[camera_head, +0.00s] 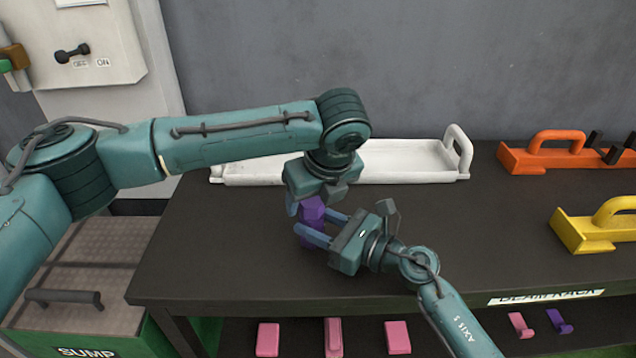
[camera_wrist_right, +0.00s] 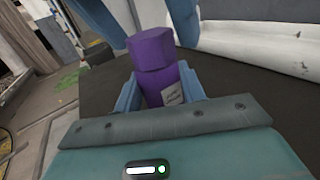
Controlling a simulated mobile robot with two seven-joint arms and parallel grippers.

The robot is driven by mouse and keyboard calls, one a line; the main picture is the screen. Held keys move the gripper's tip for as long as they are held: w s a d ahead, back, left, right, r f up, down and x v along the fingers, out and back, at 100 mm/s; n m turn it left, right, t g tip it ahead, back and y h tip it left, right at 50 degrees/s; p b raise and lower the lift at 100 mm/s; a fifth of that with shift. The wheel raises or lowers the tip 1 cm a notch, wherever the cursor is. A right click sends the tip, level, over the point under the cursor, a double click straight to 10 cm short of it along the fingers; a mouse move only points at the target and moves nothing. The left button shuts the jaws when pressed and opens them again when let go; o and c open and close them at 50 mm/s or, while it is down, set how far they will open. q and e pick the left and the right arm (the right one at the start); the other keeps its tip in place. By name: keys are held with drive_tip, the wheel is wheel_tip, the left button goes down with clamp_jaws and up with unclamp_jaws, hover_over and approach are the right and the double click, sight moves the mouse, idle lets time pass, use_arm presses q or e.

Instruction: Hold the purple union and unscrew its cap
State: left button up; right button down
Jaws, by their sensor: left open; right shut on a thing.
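The purple union (camera_head: 312,213) stands upright over the dark bench, between my two grippers. Its wider cap (camera_wrist_right: 151,48) and its lower body with a pale label (camera_wrist_right: 163,88) show in the right wrist view. My right gripper (camera_head: 318,231) is shut on the union's lower body from the right; its fingers also show on both sides of the body in the right wrist view (camera_wrist_right: 160,92). My left gripper (camera_head: 312,205) points down from above, its fingers open around the cap. Whether the left fingers touch the cap cannot be told.
A white tray (camera_head: 410,178) lies behind the grippers on the bench (camera_head: 460,235). An orange carrier (camera_head: 545,158) and a yellow one (camera_head: 590,235) stand at the right. Pink pieces (camera_head: 397,337) sit on the lower shelf.

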use_arm(q)
drive_tip(key=shift+w+f, duration=0.1)
drive_tip(key=shift+f, duration=0.2)
drive_tip(key=shift+c, duration=0.3)
drive_tip(key=c, duration=1)
drive_tip(key=n+y, duration=0.1)
drive_tip(key=n, duration=0.1)
drive_tip(key=shift+d+n+g, duration=0.1)
drive_tip(key=shift+n+g, duration=0.3)
drive_tip(key=shift+c, duration=0.2)
drive_tip(key=n, duration=0.3)
drive_tip(key=shift+w+g+y, duration=0.1)
drive_tip(key=shift+g+y, duration=0.2)
drive_tip(key=shift+y, duration=0.1)
